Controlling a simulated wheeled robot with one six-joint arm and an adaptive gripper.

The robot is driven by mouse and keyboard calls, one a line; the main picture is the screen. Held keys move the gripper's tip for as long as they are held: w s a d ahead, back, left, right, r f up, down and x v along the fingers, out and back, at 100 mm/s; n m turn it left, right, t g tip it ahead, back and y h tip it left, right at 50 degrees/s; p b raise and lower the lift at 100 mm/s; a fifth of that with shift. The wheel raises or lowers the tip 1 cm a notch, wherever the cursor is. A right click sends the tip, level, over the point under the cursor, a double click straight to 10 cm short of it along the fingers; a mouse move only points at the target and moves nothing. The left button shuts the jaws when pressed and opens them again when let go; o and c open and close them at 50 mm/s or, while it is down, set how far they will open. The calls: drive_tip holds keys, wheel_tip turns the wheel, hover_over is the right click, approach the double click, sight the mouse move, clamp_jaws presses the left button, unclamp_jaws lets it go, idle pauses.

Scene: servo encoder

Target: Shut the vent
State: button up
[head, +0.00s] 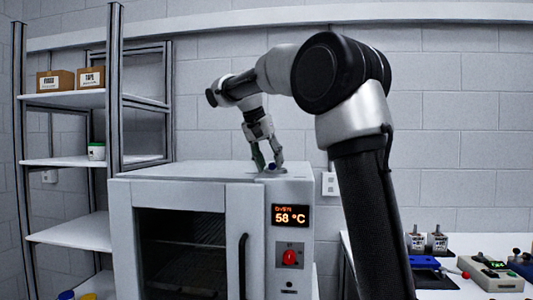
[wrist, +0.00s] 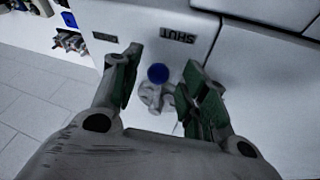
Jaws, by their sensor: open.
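The vent is on top of the white oven (head: 170,174), near its right side. In the wrist view the vent shows as a grey fitting (wrist: 152,96) with a round blue knob (wrist: 158,73). A "SHUT" label (wrist: 177,37), upside down in this view, lies beyond the knob to the right. A second dark label (wrist: 104,37) lies to the left, too unclear to read. My gripper (head: 266,164) is at the oven top, pointing down. In the wrist view its green-padded fingers (wrist: 164,70) are apart, one on each side of the knob. I cannot tell if either touches it.
The oven front has a display reading 58 °C (head: 290,215), a red switch (head: 289,257) and a black door handle (head: 242,266). A shelf rack (head: 68,161) with boxes stands left. A bench (head: 455,288) with devices stands right. The oven top around the vent looks clear.

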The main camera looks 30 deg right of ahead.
drive_tip(key=v, duration=1.1)
drive_tip(key=shift+r, duration=0.35)
drive_tip(key=s+d+f+n+t+y, duration=0.1)
drive_tip(key=s+f+n, duration=0.3)
drive_tip(key=s+f, duration=1)
drive_tip(key=s+d+f+n+t+y, duration=0.1)
drive_tip(key=s+d+f+n+y, duration=0.1)
drive_tip(key=s+f, duration=1.3)
drive_tip(key=s+n+y, duration=0.1)
drive_tip(key=n, duration=0.1)
drive_tip(key=shift+d+f+n+t+y, duration=0.25)
drive_tip(key=shift+f+n+t+y, duration=0.05)
drive_tip(key=shift+n+t+y, duration=0.1)
